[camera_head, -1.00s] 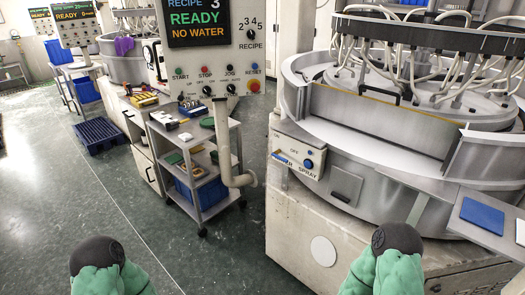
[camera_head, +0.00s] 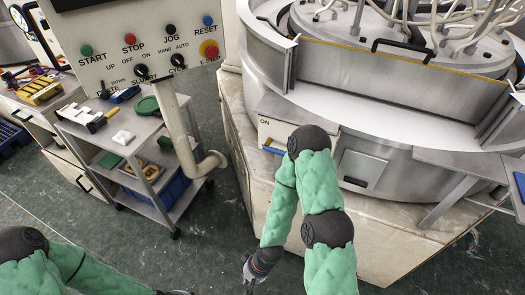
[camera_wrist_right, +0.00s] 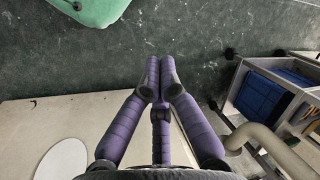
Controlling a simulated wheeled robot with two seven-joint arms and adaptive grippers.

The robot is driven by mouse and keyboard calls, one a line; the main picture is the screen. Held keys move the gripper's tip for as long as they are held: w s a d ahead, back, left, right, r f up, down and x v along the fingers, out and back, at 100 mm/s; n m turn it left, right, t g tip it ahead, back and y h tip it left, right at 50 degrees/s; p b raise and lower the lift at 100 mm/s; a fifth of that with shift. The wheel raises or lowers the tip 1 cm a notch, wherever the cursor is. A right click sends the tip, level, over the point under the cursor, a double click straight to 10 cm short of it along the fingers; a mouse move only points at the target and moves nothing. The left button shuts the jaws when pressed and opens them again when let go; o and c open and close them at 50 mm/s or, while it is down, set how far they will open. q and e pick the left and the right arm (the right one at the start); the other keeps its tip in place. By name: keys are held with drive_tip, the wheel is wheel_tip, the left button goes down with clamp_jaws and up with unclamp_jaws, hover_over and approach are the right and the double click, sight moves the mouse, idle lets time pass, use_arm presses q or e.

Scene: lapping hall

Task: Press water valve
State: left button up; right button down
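The white water spray switch box (camera_head: 272,131) is on the side of the round lapping machine (camera_head: 385,125). Its "ON" mark and a bit of blue label show; my right arm hides its knob. My right gripper (camera_head: 250,280) hangs low in front of the machine's pale base, below the box and apart from it. In the right wrist view its purple fingers (camera_wrist_right: 160,62) lie together at the tips with nothing between them, above the floor. My left arm is at the lower left; only a dark bit at the bottom edge may be its gripper.
A control panel (camera_head: 130,45) with buttons and knobs stands at upper left on a pipe post (camera_head: 183,125). Behind it is a grey cart (camera_head: 150,180) with tools and a blue bin. A metal side shelf (camera_head: 470,165) juts out at right. Floor between cart and machine is clear.

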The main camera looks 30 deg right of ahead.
drive_tip(key=shift+s, duration=0.1)
drive_tip(key=w+d+r+m+t+h+b, duration=0.1)
drive_tip(key=w+d+r+m+t+h, duration=0.3)
drive_tip(key=w+m, duration=0.55)
drive_tip(key=w+d+r+m+t+h, duration=0.2)
drive_tip(key=w+d+r+m+t, duration=0.3)
drive_tip(key=w+m, duration=0.45)
drive_tip(key=d+r+m+h, duration=0.3)
drive_tip(key=r+m+h, duration=0.2)
drive_tip(key=r+m, duration=0.3)
drive_tip(key=s+d+r+m+t+h+b, duration=0.1)
drive_tip(key=d+r+m+h, duration=0.2)
drive_tip(key=m, duration=1.3)
wheel_tip(320, 180, up, 6)
drive_tip(key=h, duration=0.2)
drive_tip(key=shift+d+f+m+h+b, duration=0.25)
drive_tip(key=shift+d+m+h+b, duration=0.05)
drive_tip(key=shift+d, duration=0.1)
